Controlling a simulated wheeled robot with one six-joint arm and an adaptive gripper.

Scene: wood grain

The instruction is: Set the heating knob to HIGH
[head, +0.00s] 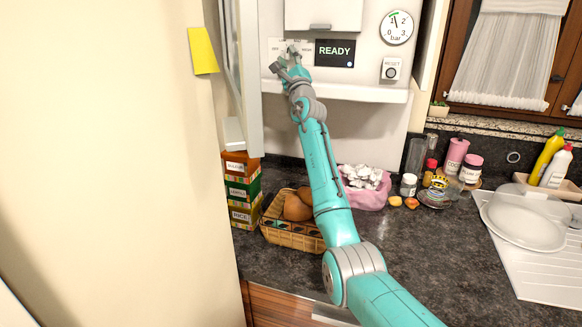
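The white heating unit (350,84) hangs on the wall above the counter. Its knob panel (272,44) is at the left, with OFF readable and the other markings too small or partly covered. My gripper (284,58) is right in front of this panel and hides the knob. Its fingers show as grey tips near the panel; I cannot tell whether they touch or enclose the knob, or where the knob points. The display (334,53) beside it reads READY.
A pressure gauge (398,27) and a RESET button (391,69) are right of the display. An open cabinet door (243,75) stands close left of my gripper. Below are stacked boxes (243,190), a basket (290,233) and a pink bag (367,199).

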